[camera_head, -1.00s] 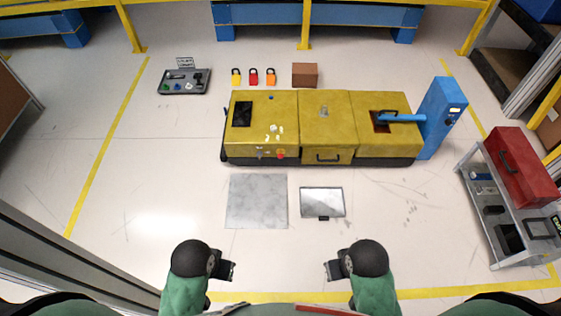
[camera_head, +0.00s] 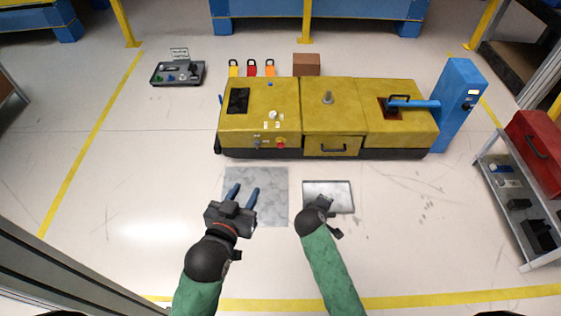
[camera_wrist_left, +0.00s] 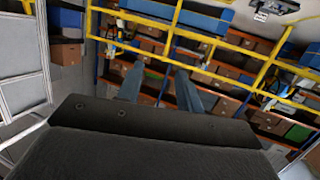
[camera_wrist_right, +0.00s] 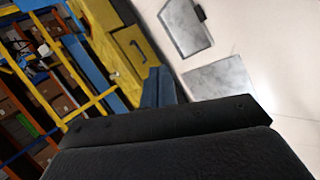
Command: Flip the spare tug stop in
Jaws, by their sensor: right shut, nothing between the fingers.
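The yellow tug (camera_head: 345,119) stands ahead. Its front panel carries a red knob (camera_head: 281,143) and a small grey switch (camera_head: 257,143) beside it. I cannot tell which of these parts is the spare stop. My left gripper (camera_head: 243,190) is open and empty, over the grey floor plate in front of the tug; its spread fingers also show in the left wrist view (camera_wrist_left: 160,85). My right gripper is shut and empty, as the right wrist view shows (camera_wrist_right: 160,88). Its hand is near the framed panel, and its fingers are hidden in the head view. Both grippers are clear of the tug.
A grey plate (camera_head: 272,180) and a framed panel (camera_head: 340,190) lie before the tug. A blue post (camera_head: 460,100) reaches an arm onto its right end. Padlocks (camera_head: 252,68), a brown box (camera_head: 306,64) and a parts tray (camera_head: 178,73) are behind. A cart (camera_head: 510,190) stands right.

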